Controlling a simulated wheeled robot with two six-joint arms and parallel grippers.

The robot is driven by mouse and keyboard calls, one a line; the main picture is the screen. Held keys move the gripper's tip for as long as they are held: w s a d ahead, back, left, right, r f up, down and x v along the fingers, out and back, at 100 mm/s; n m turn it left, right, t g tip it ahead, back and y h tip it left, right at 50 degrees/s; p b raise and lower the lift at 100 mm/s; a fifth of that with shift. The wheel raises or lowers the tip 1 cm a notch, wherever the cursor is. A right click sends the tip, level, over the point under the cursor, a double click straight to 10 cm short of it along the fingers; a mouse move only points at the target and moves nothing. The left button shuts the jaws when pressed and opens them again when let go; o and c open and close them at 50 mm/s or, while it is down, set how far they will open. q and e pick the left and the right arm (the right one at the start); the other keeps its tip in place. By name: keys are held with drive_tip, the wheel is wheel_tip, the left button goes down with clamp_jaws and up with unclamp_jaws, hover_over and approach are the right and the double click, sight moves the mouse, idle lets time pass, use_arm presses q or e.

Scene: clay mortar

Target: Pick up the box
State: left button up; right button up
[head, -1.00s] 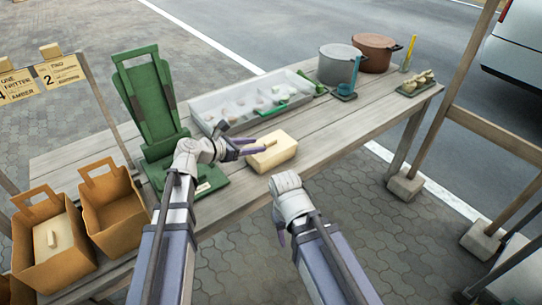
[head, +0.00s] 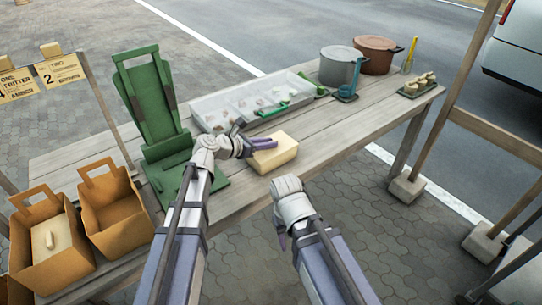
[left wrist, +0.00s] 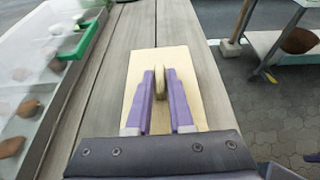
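The box (head: 284,153) is cream-coloured and lies on the wooden table near its front edge. In the left wrist view, the box (left wrist: 188,102) has a small upright handle on its top. My left gripper (head: 262,146) is over the box. In the left wrist view its purple fingers (left wrist: 160,86) stand on either side of the handle, with narrow gaps showing. The head view hides part of the box behind the fingers. My right gripper (head: 282,238) hangs in front of the table, away from the box, mostly hidden by its own wrist.
A green stand (head: 152,105) is left of the box, and a pale tray (head: 208,116) with small pieces lies behind it. Two pots, a grey one (head: 340,67) and a brown one (head: 376,54), stand farther back. Paper bags (head: 112,208) are at the left. The table right of the box is clear.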

use_arm(q)
clamp_jaws()
idle(0.9)
